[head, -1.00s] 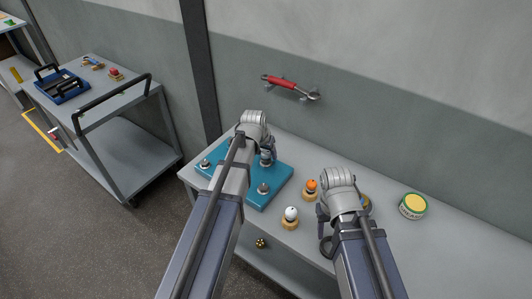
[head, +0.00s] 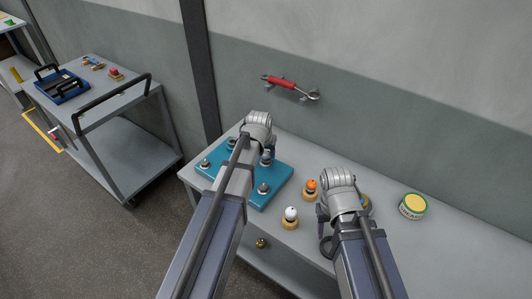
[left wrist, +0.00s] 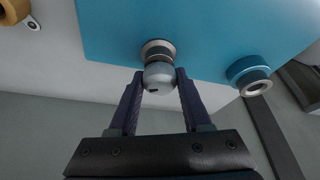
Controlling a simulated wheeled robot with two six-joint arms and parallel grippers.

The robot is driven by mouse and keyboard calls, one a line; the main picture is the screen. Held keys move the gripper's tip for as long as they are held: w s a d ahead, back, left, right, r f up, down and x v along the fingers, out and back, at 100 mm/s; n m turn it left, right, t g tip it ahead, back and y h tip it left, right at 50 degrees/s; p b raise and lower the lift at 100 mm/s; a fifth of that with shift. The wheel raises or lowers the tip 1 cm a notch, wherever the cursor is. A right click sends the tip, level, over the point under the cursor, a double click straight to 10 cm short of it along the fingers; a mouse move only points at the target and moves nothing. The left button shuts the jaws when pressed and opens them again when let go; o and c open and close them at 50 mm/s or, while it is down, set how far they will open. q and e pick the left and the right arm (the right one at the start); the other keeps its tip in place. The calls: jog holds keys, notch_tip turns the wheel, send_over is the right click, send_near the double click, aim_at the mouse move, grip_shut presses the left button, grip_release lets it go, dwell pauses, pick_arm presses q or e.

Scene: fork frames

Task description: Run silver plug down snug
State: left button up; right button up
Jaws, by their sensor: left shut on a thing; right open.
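A blue plate (head: 247,194) lies on the grey bench, with several silver-topped fittings on it. In the left wrist view, the plate (left wrist: 205,40) has one dark-collared socket (left wrist: 157,48) straight ahead and a blue one (left wrist: 248,74) to the right. My left gripper (head: 267,157) is over the plate's right part. In the wrist view the left gripper (left wrist: 158,82) is shut on the rounded silver plug (left wrist: 158,76), which lines up with the dark-collared socket. Whether it is fully seated I cannot tell. My right gripper (head: 323,226) is open, right of the wooden-based knobs.
A white knob (head: 291,214) and an orange knob (head: 311,186) stand on wooden bases between plate and right gripper. A yellow-lidded tin (head: 413,206) is at the right. A red-handled tool (head: 290,87) hangs on the wall. A trolley (head: 112,112) stands left.

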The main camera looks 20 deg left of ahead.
pick_arm(q)
jog(key=m+h, duration=0.1)
jog(key=m, duration=0.2)
jog(key=m+h, duration=0.1)
jog(key=m, duration=0.2)
jog(key=shift+w+g, duration=0.1)
jog(key=shift+g, duration=0.2)
jog(key=m, duration=0.2)
jog(key=m+g+h, duration=0.1)
jog(key=m, duration=0.1)
jog(key=shift+h, duration=0.3)
jog(key=shift+m, duration=1)
jog(key=o, duration=0.7)
jog(key=shift+h, duration=0.3)
jog(key=shift+o, duration=0.2)
